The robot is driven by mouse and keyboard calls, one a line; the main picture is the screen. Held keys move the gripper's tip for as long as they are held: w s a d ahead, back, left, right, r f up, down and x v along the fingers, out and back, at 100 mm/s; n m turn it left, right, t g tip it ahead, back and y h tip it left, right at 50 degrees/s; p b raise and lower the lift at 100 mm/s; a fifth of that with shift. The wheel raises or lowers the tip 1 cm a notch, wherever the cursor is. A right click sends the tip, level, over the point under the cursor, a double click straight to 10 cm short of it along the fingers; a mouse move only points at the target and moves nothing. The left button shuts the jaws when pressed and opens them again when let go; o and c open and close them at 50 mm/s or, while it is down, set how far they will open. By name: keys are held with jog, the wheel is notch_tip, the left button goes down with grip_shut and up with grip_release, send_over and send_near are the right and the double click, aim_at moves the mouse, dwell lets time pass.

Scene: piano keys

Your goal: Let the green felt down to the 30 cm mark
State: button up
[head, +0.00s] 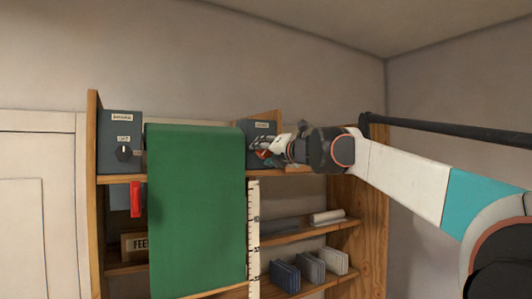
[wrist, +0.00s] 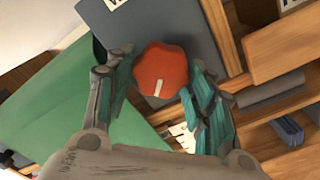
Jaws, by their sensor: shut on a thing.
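The green felt (head: 197,210) hangs as a wide sheet from a roll at the top of the wooden shelf and runs down towards the bottom of the head view. It also fills the left of the wrist view (wrist: 50,110). A white ruler (head: 254,235) with marks stands just right of the felt; its numbers are too small to read surely. My gripper (head: 272,150) is at the grey box (head: 253,130) right of the roll. In the wrist view its fingers (wrist: 155,88) are shut around an orange-red knob (wrist: 162,68) with a pale pointer line.
A left grey box (head: 120,135) carries a black knob (head: 124,153). A red tag or handle (head: 136,199) hangs below it. Grey-blue blocks (head: 285,277) and a pale roll (head: 327,217) lie on the right shelves. A dark bar (head: 450,130) crosses the upper right.

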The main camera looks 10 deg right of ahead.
dwell(0.5)
jog(key=o, duration=1)
jog(key=v, duration=1.2)
jog(key=shift+s, duration=0.1)
jog(key=shift+a, duration=0.1)
